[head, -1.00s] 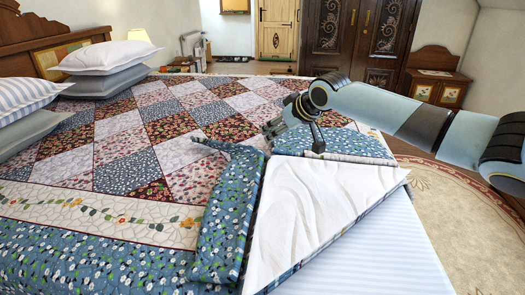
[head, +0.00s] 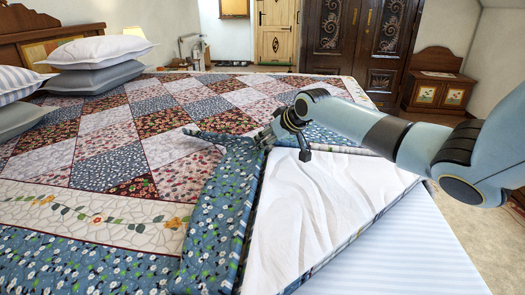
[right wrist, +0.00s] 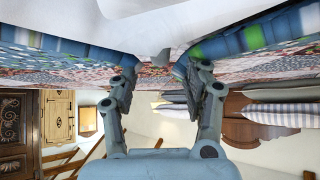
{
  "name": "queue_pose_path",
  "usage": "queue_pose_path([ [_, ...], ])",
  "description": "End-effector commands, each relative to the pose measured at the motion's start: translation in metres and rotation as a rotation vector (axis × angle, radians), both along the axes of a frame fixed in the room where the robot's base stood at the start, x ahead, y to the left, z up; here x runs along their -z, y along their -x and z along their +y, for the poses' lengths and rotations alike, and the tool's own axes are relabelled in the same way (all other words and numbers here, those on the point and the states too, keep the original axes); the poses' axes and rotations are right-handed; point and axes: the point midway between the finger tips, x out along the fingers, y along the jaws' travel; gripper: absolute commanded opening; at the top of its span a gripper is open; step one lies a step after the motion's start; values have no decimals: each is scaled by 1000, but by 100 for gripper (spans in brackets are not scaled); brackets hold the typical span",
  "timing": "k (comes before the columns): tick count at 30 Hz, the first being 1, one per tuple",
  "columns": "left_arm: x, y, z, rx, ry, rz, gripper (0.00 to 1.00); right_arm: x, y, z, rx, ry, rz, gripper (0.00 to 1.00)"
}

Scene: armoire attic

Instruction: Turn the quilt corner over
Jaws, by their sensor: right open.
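The patchwork quilt (head: 112,165) covers the bed, with a blue floral border along its near side. Its near right part is folded back, showing white underside (head: 305,205) and a raised blue floral fold (head: 215,220) on the left of it. My right gripper (head: 268,138) is at the far end of this fold, just over the cloth. In the right wrist view, which is upside down, the right gripper's fingers (right wrist: 158,72) stand apart, with blue quilt edges close by both fingertips. Whether they touch the cloth I cannot tell. My left gripper is out of view.
A striped mattress sheet (head: 390,250) lies bare at the near right. Pillows (head: 95,52) are stacked at the left by the wooden headboard (head: 35,40). A dark carved armoire (head: 352,45) and a small cabinet (head: 438,90) stand at the back. The floor right of the bed is clear.

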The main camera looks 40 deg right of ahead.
Motion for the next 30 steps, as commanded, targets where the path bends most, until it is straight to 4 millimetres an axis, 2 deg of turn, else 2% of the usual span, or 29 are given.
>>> queue_pose_path([
  [1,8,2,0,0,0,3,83,11,-8,-1,4,-4,1,48],
  [6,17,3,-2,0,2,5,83,27,-24,-3,1,-2,1,48],
  [19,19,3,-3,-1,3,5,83,32,-32,-4,-1,1,0,47],
  [30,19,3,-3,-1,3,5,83,32,-32,-4,-1,1,1,0],
])
